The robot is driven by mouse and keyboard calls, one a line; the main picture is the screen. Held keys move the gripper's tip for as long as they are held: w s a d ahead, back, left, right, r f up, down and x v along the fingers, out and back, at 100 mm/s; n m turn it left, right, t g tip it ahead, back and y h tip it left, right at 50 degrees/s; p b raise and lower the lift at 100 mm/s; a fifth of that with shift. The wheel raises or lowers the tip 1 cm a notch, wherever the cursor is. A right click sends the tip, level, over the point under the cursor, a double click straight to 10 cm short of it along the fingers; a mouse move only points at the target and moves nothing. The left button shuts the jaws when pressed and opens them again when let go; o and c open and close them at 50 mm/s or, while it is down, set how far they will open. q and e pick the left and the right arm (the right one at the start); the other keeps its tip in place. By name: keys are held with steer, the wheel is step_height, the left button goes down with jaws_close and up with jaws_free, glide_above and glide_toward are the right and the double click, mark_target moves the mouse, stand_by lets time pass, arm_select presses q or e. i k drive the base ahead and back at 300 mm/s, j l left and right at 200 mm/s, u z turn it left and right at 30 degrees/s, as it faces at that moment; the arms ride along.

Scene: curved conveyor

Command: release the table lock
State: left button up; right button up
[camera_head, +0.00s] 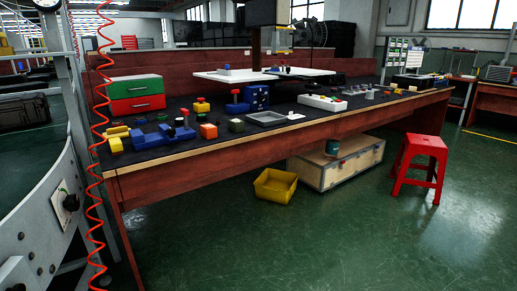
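A white plate with a black knob (70,203) and a small green mark is fixed to the side of the grey curved conveyor frame (32,222) at the left. I cannot tell from this view whether this knob is the table lock, or how it is set. The long workbench (240,150) has a dark top and reddish wooden sides. No other part on it can be clearly made out as a lock. Neither of my grippers is in view.
A coiled red hose (99,130) hangs before the bench's left end. Fixtures and a green-and-red drawer box (136,95) stand on the bench. A yellow bin (275,186), a wooden crate (337,165) and a red stool (419,163) are on the floor. The front floor is clear.

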mark_target(234, 92)
steer(key=i+u, duration=0.15)
steer(key=i, duration=0.4)
steer(key=i+l+u, duration=0.15)
steer(key=i, duration=0.35)
steer(key=i+l+z, duration=0.2)
steer(key=l+z, duration=0.25)
steer(key=i+l+z, duration=0.25)
steer(key=l+z, duration=0.2)
